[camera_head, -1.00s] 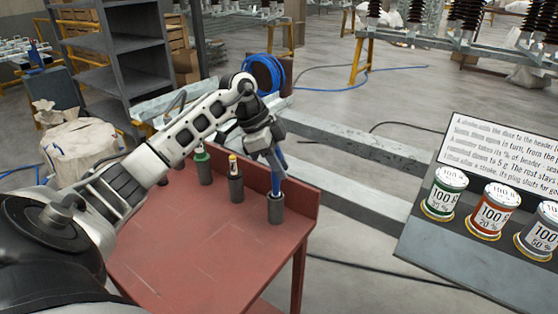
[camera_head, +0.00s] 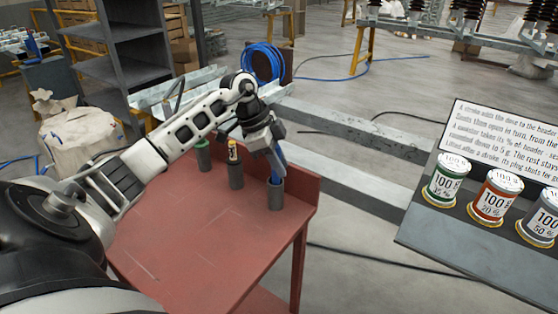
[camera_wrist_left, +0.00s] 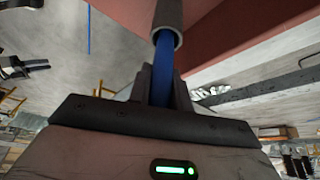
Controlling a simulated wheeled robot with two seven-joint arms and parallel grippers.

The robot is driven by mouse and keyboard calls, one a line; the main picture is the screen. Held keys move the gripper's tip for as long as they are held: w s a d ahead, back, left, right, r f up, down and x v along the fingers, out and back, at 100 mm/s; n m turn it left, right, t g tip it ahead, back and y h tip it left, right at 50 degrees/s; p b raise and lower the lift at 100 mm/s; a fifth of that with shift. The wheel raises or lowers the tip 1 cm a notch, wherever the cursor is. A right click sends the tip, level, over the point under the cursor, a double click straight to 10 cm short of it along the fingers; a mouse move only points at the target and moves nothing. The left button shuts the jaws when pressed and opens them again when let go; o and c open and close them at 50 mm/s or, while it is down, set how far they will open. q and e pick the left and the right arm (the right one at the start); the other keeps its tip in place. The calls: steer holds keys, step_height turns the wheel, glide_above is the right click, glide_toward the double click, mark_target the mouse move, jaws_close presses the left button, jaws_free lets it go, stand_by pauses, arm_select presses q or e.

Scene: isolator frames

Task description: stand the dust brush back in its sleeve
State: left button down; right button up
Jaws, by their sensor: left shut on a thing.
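The dust brush shows as a blue shaft (camera_head: 279,158), held by my left gripper (camera_head: 273,149) above the right end of the red table. In the left wrist view my left gripper (camera_wrist_left: 160,88) is shut on the blue brush (camera_wrist_left: 163,58). The brush runs into the mouth of a grey round sleeve (camera_wrist_left: 169,14). In the head view this sleeve (camera_head: 276,196) stands upright on the table, below the gripper. The brush end inside the sleeve is hidden, so its depth cannot be told. My right gripper is not in view.
Two more grey sleeves stand to the left on the red table (camera_head: 190,230), one with a green-topped item (camera_head: 203,147), one with a yellow and black item (camera_head: 233,151). A raised table edge (camera_head: 304,190) runs close beside the brush's sleeve. The table front is clear.

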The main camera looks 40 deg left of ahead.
arm_select(q)
steer(key=c, duration=1.2)
jaws_free()
steer(key=v, duration=1.6)
